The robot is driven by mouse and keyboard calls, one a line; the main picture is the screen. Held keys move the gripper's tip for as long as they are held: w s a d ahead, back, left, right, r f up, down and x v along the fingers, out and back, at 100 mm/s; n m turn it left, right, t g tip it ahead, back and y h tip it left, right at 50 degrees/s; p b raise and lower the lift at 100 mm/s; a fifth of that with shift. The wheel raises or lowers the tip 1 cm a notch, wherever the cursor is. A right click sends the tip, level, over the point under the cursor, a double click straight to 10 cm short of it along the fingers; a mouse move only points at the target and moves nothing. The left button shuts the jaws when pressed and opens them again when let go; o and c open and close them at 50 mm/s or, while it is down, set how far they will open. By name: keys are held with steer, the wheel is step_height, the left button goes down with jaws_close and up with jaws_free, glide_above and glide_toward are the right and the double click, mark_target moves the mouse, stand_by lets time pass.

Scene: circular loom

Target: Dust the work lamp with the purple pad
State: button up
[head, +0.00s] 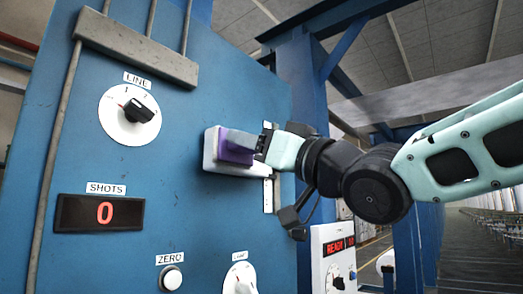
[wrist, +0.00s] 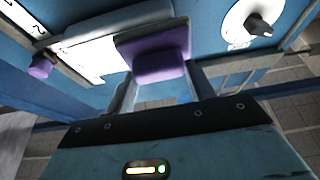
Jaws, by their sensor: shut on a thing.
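My gripper (head: 262,146) is shut on the purple pad (head: 236,147) in front of the blue panel. The pad lies over the face of a white rectangular fixture (head: 209,150), which looks like the work lamp. They appear to touch, but any thin gap is hidden. In the wrist view, the purple pad (wrist: 155,45) sits between my gripper's fingers (wrist: 158,88). The white fixture (wrist: 118,20) lies beyond it, partly covered by the pad.
The blue panel (head: 120,200) carries a LINE dial (head: 129,114), a SHOTS display reading 0 (head: 100,213), a ZERO button (head: 171,279) and a lower dial (head: 240,280). A white box with a READY display (head: 339,245) stands right, below my arm. A small purple part (wrist: 41,66) shows left in the wrist view.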

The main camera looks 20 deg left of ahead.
steer(key=shift+s+a+b, duration=0.25)
steer(key=shift+s, duration=0.25)
steer(key=shift+s+a+b, duration=0.2)
steer(key=shift+s, duration=0.3)
steer(key=shift+s+d+b, duration=0.1)
steer(key=shift+s+d, duration=0.3)
steer(key=shift+d, duration=0.5)
steer(key=shift+s+d+b, duration=0.15)
steer(key=shift+s+d, duration=0.2)
steer(key=shift+d, duration=0.6)
steer(key=shift+s+d+b, duration=0.1)
steer(key=shift+s+d, duration=0.3)
steer(key=shift+d, duration=0.5)
steer(key=d, duration=0.1)
steer(key=s+d, duration=0.1)
steer(key=shift+d, duration=0.4)
steer(key=shift+f, duration=0.1)
